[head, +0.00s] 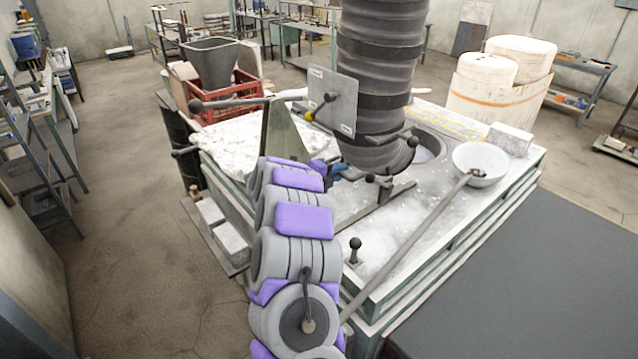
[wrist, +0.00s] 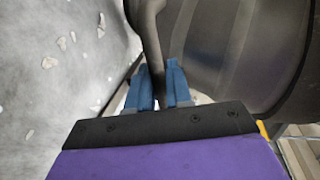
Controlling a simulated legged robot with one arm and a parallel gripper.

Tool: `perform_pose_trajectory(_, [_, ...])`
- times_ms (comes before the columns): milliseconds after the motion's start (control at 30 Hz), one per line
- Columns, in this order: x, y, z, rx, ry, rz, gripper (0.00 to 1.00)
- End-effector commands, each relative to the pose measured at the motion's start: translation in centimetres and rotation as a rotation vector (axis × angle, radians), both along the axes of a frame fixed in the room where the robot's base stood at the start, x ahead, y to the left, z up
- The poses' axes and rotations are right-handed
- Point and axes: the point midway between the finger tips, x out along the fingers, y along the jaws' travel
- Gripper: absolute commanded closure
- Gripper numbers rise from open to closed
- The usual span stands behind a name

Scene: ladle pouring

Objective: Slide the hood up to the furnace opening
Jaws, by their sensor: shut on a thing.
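The hood is a thick grey ribbed duct (head: 380,75) that comes down from above in the head view. Its lower end stands over the left part of the round furnace opening (head: 436,146), whose right part shows uncovered. In the wrist view the hood's dark curved side (wrist: 230,45) fills the right. My gripper (wrist: 158,82) has blue fingers on both sides of a dark bar-like handle (wrist: 150,40) next to the hood, and it is shut on it. In the head view my purple and grey arm hides most of the gripper.
A white bowl (head: 483,155) with a long rod (head: 410,240) across it sits on the right of the furnace top. A dark lever knob (head: 355,244) stands at the front edge. A white block (head: 510,138) lies at the back right. A dark flat surface (head: 520,280) fills the lower right.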

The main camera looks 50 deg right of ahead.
Motion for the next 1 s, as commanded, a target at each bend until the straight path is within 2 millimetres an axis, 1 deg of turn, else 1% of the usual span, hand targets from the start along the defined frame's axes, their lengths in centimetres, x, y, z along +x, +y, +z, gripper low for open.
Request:
perform_pose_trajectory(33, [-0.6,-0.9,-0.7,0.012,0.002,-0.01,1.0])
perform_pose_trajectory(100, [-0.8,-1.8,-0.7,0.013,0.001,-0.008,1.0])
perform_pose_trajectory(300, [-1.2,-3.4,-0.7,0.014,0.002,-0.008,1.0])
perform_pose_trajectory(400, [-1.3,-3.7,-0.7,0.014,0.001,-0.008,1.0])
perform_pose_trajectory(700, [-1.3,-3.7,-0.6,0.012,0.001,-0.007,1.0])
perform_pose_trajectory(733, [-1.3,-3.7,-0.6,0.011,0.0,-0.008,0.78])
perform_pose_trajectory(867, [-1.2,-3.7,-0.4,0.009,0.0,-0.006,0.65])
perform_pose_trajectory(1000, [-1.0,-3.4,-0.3,0.006,0.0,-0.003,0.65])
